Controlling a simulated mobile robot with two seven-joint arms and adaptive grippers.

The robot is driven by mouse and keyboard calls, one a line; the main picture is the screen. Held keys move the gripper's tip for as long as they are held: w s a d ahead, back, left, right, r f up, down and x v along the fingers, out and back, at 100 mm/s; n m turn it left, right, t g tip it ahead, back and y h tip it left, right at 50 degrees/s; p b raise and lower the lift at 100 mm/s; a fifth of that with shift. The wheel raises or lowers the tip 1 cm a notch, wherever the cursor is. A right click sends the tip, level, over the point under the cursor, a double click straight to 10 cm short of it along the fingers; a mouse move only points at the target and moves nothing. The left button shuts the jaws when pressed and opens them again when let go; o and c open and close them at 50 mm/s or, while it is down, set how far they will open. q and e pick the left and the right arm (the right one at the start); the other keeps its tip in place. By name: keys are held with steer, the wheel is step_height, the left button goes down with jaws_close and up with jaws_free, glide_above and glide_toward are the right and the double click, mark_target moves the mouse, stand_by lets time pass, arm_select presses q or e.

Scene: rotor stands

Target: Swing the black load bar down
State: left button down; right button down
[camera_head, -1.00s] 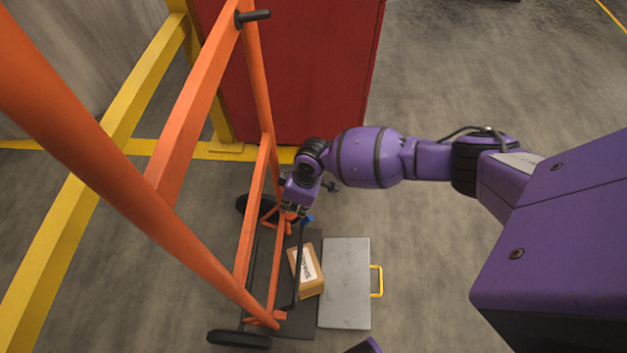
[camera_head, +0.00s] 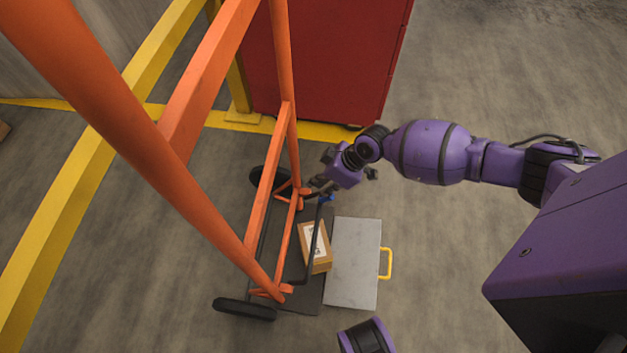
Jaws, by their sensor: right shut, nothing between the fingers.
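The black load bar (camera_head: 314,245) is a thin bent bar low on the orange wheeled stand (camera_head: 283,160). It rises from near the stand's front lower corner and runs beside the cardboard box, with its far end near a small blue part (camera_head: 328,198). My right gripper (camera_head: 318,190) is at that far end, by the stand's lower right side. It is shut with nothing held; its fingers are small and dark here, and I cannot tell whether they touch the bar. My left gripper is out of view; only a purple piece of my body shows at the bottom edge.
A cardboard box (camera_head: 308,262) lies on a dark base (camera_head: 303,304) by the stand. A grey case (camera_head: 352,280) with a yellow handle lies to its right. A red cabinet (camera_head: 330,60) and a yellow rail (camera_head: 110,120) stand behind and left. The floor at right is clear.

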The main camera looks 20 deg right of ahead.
steer(key=s+d+f+b, duration=0.4)
steer(key=d+f, duration=0.1)
steer(key=shift+d, duration=0.3)
steer(key=shift+d, duration=0.1)
stand_by(0.5)
steer(key=v, duration=1.2)
stand_by(0.3)
